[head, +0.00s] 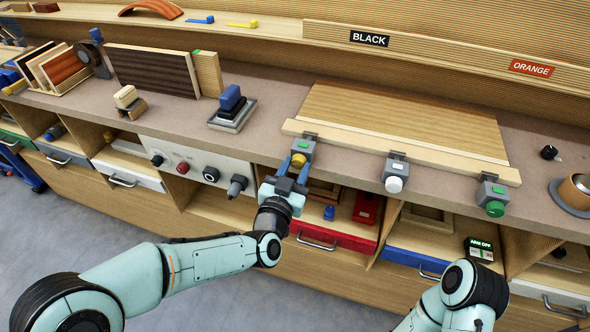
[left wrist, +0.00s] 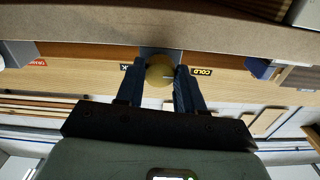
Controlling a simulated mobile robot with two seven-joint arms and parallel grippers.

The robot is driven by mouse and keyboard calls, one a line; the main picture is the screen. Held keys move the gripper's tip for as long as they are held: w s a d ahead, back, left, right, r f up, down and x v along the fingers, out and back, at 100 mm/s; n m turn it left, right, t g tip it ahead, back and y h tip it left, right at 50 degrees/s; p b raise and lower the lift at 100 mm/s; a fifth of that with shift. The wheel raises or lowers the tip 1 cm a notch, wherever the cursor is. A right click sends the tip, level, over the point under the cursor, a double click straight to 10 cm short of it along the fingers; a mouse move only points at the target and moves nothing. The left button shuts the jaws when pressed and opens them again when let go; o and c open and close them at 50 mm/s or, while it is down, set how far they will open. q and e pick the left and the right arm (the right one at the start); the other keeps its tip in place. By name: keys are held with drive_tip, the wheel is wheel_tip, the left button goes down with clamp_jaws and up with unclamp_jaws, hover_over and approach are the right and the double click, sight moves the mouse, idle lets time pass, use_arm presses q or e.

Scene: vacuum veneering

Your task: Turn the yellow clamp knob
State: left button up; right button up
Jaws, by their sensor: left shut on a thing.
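The yellow clamp knob (head: 299,160) sticks out from the front of the left grey clamp (head: 303,146) at the bench's front edge. My left gripper (head: 293,170) reaches up to it from below, its blue fingers on either side of the knob and shut on it. In the left wrist view the round yellow knob (left wrist: 160,70) sits between the two dark finger tips (left wrist: 158,80). The fingers hide part of the knob's sides. My right arm's bend shows at the lower right of the head view, but its gripper is not in view.
A clamp with a white knob (head: 394,184) and one with a green knob (head: 495,208) stand to the right along a wood bar (head: 400,150). An open red drawer (head: 330,234) lies below the gripper. A blue-handled block (head: 231,105) stands on the bench to the left.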

use_arm(q)
drive_tip(key=shift+m, duration=0.3)
drive_tip(key=o, duration=1)
drive_tip(key=shift+o, duration=0.2)
drive_tip(key=v, duration=1.3)
drive_tip(key=shift+s, duration=0.15)
